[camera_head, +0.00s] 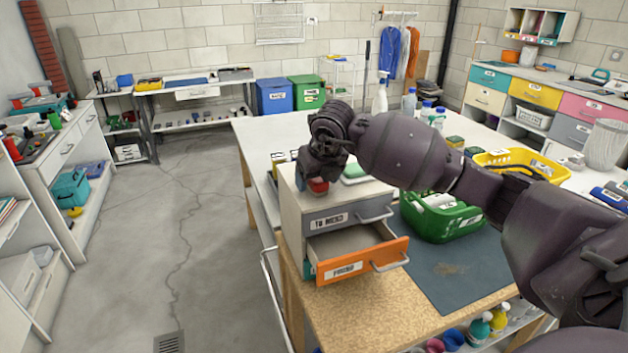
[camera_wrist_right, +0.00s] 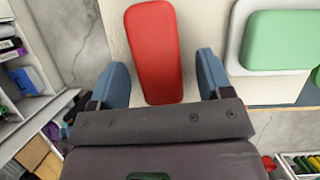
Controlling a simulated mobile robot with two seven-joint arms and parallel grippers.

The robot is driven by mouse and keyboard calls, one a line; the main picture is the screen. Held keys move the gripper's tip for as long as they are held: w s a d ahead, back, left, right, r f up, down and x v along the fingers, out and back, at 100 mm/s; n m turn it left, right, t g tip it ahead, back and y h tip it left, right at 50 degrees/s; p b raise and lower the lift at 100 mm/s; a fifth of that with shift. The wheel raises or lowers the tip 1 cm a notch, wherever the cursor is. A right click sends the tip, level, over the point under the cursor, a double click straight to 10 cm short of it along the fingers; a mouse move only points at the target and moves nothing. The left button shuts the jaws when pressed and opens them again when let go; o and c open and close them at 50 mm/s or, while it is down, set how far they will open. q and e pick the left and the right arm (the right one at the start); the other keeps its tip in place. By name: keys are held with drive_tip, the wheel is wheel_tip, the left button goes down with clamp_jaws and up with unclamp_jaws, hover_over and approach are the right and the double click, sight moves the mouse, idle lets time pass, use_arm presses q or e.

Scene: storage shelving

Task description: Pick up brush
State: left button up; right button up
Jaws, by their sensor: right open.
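A red, rounded oblong piece (camera_wrist_right: 154,50) lies on top of the small drawer unit (camera_head: 304,214); it may be the brush, but no bristles show. In the head view the red piece (camera_head: 318,186) is partly hidden by my right gripper (camera_head: 315,178). In the right wrist view my right gripper (camera_wrist_right: 160,78) is open, with one blue fingertip on each side of the red piece's near end and gaps between. A green and white oblong piece (camera_wrist_right: 280,40) lies to the right on the same top. My left gripper is not in view.
The unit's orange lower drawer (camera_head: 357,263) is pulled open and looks empty. A green basket (camera_head: 440,218) and a yellow basket (camera_head: 520,163) stand to the right on the workbench. Several bottles (camera_head: 409,103) stand behind my right arm. The floor at left is clear.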

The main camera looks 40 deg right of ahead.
drive_tip(key=shift+c, duration=0.4)
drive_tip(key=c, duration=0.9)
drive_tip(key=shift+r, duration=0.1)
drive_tip(key=shift+c, duration=0.2)
wheel_tip(320, 180, up, 20)
